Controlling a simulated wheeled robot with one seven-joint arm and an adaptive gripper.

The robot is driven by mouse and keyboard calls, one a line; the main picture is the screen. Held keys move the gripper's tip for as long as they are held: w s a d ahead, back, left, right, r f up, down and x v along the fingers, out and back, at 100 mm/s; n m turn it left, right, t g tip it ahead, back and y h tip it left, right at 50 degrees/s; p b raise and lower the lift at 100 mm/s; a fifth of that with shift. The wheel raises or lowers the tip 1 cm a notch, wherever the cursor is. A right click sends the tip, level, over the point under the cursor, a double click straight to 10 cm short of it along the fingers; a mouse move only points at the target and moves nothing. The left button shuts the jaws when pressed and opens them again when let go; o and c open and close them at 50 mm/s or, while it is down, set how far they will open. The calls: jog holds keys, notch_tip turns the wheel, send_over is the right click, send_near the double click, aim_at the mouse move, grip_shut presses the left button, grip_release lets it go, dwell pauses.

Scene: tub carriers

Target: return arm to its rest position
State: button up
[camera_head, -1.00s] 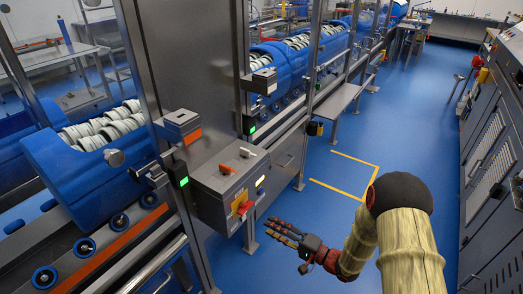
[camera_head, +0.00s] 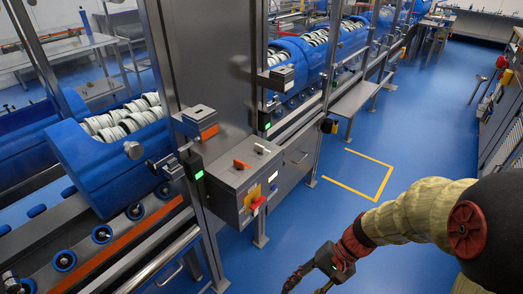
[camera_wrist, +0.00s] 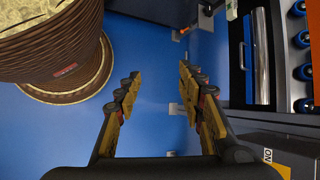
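My gripper (camera_head: 312,282) hangs at the lower edge of the head view, over the blue floor, with its fingertips close to the frame edge. My arm (camera_head: 415,215) is bent, with its elbow at the right edge of that view. In the wrist view my gripper (camera_wrist: 160,88) has its two yellow and black fingers spread wide apart. Only blue floor shows between them, and the gripper holds nothing. It is apart from the machine line.
A control box (camera_head: 240,180) with knobs stands on the machine line at the left. Blue tub carriers (camera_head: 85,160) with white rings sit on the line. A grey cabinet (camera_head: 505,135) stands at the right. The blue floor (camera_head: 410,120) between is clear, with yellow tape (camera_head: 378,185).

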jog(key=s+d+r+n+t+h+p, duration=0.1)
jog(key=d+r+t+h, duration=0.1)
jog(key=r, duration=0.6)
jog(key=s+d+r+n+t+h+p, duration=0.1)
jog(key=d+r+n+t+h, duration=0.1)
jog(key=r, duration=0.7)
jog(key=s+d+r+n+t+h+p, duration=0.1)
jog(key=d+r+n+t+h+p, duration=0.1)
jog(key=r, duration=0.7)
jog(key=d+t+h, duration=0.1)
jog(key=d+t, duration=0.1)
jog(key=shift+d, duration=0.4)
jog(key=shift+s, duration=0.1)
jog(key=c, duration=0.3)
